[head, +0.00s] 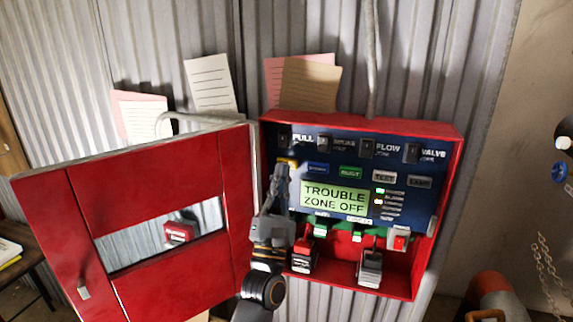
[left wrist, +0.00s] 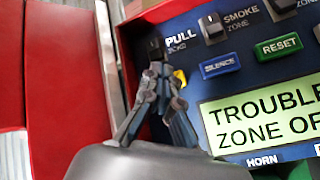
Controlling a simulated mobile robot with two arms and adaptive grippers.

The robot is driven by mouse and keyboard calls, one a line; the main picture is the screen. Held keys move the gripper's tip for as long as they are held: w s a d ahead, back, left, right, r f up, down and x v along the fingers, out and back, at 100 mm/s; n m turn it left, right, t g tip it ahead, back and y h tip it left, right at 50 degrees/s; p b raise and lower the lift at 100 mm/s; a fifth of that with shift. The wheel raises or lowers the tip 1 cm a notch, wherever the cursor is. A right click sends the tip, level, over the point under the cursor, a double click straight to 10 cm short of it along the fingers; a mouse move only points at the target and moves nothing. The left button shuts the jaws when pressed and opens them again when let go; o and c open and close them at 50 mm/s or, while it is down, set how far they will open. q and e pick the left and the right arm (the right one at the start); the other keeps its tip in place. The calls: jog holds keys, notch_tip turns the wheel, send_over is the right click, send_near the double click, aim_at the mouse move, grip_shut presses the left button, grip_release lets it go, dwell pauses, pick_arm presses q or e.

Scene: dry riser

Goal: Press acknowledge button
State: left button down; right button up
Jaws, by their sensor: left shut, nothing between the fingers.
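The red alarm panel (head: 437,180) stands open on the corrugated wall. Its dark blue face carries a lit green display reading "TROUBLE ZONE OFF" (head: 334,197). A yellow button (head: 289,160), its label hidden, sits at the upper left of the face, left of the blue SILENCE button (head: 318,168). In the left wrist view the yellow button (left wrist: 181,76) is partly behind my fingers. My left gripper (head: 281,168) is shut and empty, its tips pointing up in front of the button. It also shows in the left wrist view (left wrist: 157,72). I cannot tell whether it touches. My right gripper is not in view.
The red door (head: 145,178) with a window is swung open to the left. Green RESET (head: 350,172) and other buttons sit right of SILENCE. Black switches line the top. Papers (head: 310,85) stick up behind the panel. Chains (head: 545,265) hang at right.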

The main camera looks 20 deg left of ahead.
pick_arm(q)
jog(key=s+p, duration=0.1)
jog(key=s, duration=0.4)
jog(key=shift+a, duration=0.1)
dwell(0.6)
